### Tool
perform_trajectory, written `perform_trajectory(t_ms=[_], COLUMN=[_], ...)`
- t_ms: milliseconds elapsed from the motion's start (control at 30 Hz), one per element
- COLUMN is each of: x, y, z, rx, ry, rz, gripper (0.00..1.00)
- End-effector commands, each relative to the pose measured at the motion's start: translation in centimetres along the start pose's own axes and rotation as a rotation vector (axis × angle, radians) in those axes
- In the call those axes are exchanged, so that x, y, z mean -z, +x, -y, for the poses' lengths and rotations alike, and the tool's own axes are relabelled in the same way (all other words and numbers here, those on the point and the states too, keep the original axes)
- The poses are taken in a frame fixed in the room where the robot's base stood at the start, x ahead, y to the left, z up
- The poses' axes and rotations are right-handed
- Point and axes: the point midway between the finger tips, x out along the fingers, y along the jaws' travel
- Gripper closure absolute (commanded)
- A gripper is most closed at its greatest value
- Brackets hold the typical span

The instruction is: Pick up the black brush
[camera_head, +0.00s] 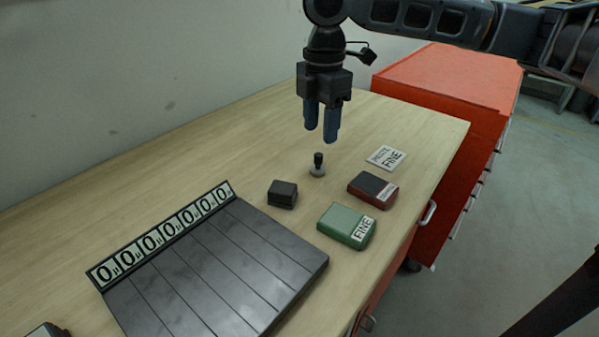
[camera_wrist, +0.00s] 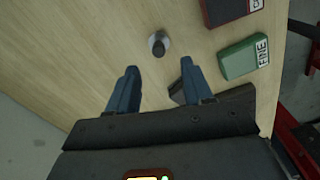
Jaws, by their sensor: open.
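A small upright black knob-like handle on a round grey base (camera_head: 317,166) stands on the wooden table; it may be the black brush, but I cannot tell for sure. It also shows in the wrist view (camera_wrist: 158,45), beyond and between the fingertips. My gripper (camera_head: 321,136) is open and empty, pointing down above this piece, with its blue fingers apart in the wrist view (camera_wrist: 159,68). A dark block (camera_head: 283,194) lies to the lower left of the piece. In the wrist view it is partly hidden behind my right-hand finger and gripper body.
A dark red block (camera_head: 373,190), a green block labelled FINE (camera_head: 346,226) and a flat FINE card (camera_head: 386,157) lie to the right. A dark slatted tray (camera_head: 215,265) with numbered labels fills the front left. A red cabinet (camera_head: 447,78) stands beside the table (camera_head: 180,160).

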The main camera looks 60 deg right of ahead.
Motion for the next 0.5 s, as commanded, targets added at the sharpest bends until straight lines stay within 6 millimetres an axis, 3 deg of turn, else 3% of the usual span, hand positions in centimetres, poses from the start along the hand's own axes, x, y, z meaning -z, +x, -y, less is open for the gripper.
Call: perform_trajectory(t_ms=[500], x=[0.0], y=[5.7], z=[-0.2], rx=[0.003], ry=[0.004], rz=[-0.001], gripper=[0.49])
